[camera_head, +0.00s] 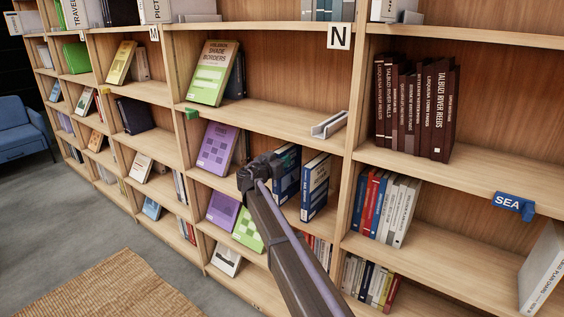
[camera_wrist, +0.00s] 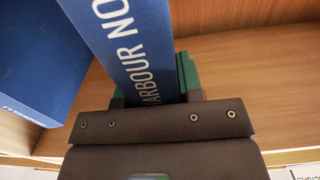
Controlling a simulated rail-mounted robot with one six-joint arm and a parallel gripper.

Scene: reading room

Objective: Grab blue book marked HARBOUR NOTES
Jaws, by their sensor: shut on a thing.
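The blue book marked HARBOUR NO… (camera_wrist: 128,45) stands spine towards me in the wrist view, its last letters cut off by the frame. My gripper (camera_wrist: 156,99) is shut on the lower part of its spine, one dark finger on each side. In the head view my gripper (camera_head: 262,170) reaches to a shelf bay with two blue books, one partly behind it (camera_head: 288,174) and one to the right (camera_head: 315,188). Their titles are too small to read there.
A purple book (camera_head: 215,148) leans left of my gripper. Bare shelf (camera_wrist: 250,75) lies to the right.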

